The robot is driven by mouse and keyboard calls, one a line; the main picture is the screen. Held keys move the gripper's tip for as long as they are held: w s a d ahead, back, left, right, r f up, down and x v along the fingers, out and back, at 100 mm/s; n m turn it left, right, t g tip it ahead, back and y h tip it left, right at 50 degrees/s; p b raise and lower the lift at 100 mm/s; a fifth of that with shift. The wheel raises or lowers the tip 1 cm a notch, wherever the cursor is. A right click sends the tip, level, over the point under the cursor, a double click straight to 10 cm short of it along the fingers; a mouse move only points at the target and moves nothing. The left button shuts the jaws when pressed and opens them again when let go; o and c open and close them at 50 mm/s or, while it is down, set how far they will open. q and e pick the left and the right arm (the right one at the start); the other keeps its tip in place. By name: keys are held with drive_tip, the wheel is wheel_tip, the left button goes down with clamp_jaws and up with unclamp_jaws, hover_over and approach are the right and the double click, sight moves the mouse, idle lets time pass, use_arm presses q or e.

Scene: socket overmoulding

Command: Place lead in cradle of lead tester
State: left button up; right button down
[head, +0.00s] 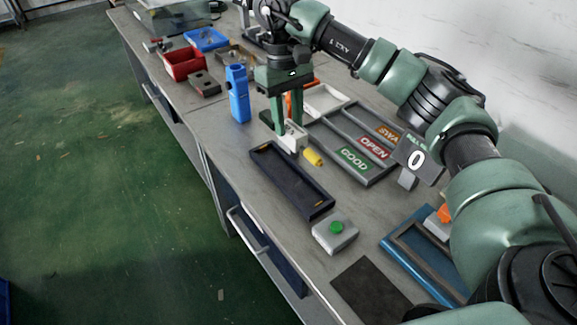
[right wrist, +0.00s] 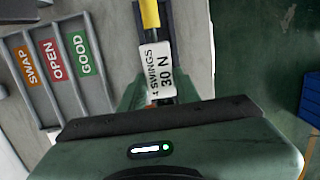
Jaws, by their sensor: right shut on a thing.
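My right gripper (head: 286,124) is shut on the lead, just above the far end of a dark tray (head: 262,151). The lead shows a yellow end (head: 313,157) and a white part (head: 293,138) by the fingertips. In the right wrist view the yellow end (right wrist: 150,14) points up, and a white label (right wrist: 158,70) reads "SWINGS 30 N". The fingers hide part of the lead. My left gripper is out of view.
A sorting tray marked GOOD, OPEN and SWAP (head: 330,150) lies right of the gripper. A blue upright holder (head: 237,93) stands left. A green-button box (head: 335,234), blue frame (head: 400,262) and black mat (head: 368,292) lie nearer. Red (head: 183,64) and blue bins (head: 206,39) stand farther back.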

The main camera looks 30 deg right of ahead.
wheel_tip(320, 180, down, 13)
drive_tip(key=shift+r, duration=0.2)
idle(0.3)
drive_tip(key=shift+f, duration=0.2)
drive_tip(key=c, duration=1)
unclamp_jaws()
drive_tip(key=shift+r, duration=0.1)
drive_tip(key=r, duration=0.4)
drive_tip(key=w+r, duration=0.1)
drive_tip(key=r, duration=0.7)
drive_tip(key=shift+w+a+r, duration=0.1)
drive_tip(key=shift+w, duration=0.1)
